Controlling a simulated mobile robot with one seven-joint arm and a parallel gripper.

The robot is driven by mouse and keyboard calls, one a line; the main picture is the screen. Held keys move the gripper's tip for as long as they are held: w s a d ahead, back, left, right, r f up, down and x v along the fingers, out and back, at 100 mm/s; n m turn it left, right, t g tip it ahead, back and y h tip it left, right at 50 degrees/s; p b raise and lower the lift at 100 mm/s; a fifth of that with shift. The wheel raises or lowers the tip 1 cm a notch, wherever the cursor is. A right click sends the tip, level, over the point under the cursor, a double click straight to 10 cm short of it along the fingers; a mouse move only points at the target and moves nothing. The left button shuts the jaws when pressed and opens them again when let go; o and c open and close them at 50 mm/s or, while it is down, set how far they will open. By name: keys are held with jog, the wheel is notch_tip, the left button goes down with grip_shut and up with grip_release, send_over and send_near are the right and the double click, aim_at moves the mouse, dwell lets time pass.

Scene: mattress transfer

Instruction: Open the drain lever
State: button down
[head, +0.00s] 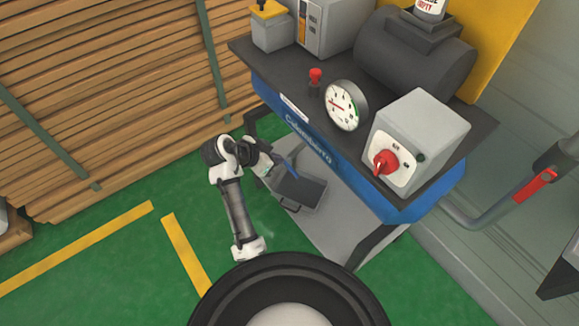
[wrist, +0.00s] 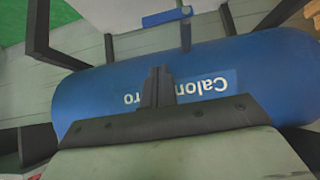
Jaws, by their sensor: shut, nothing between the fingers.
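The blue tank (head: 320,145), lettered Calombero, hangs under a dark bench top; it also fills the middle of the wrist view (wrist: 90,105), its lettering upside down. A thin blue piece (head: 291,168) below the tank in the head view may be the same bar. My gripper (wrist: 157,72) is shut and empty, in front of the tank in the wrist view. In the head view my gripper (head: 275,163) is beside the tank's lower left end, near the blue piece.
A grey open tray (head: 300,192) sits on the low shelf. Dark bench legs stand around it. A red-handled pipe valve (head: 535,186) is on the right. A gauge (head: 345,104) and a red knob box (head: 418,140) stand above. Green floor at left is clear.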

jog(key=p, duration=0.1)
send_over(290, 168)
jog(key=s, duration=0.2)
notch_tip(290, 168, down, 5)
notch_tip(290, 168, down, 3)
jog(key=shift+a+r, duration=0.1)
jog(key=shift+r, duration=0.05)
jog(key=shift+f, duration=0.6)
jog(key=shift+f, duration=0.1)
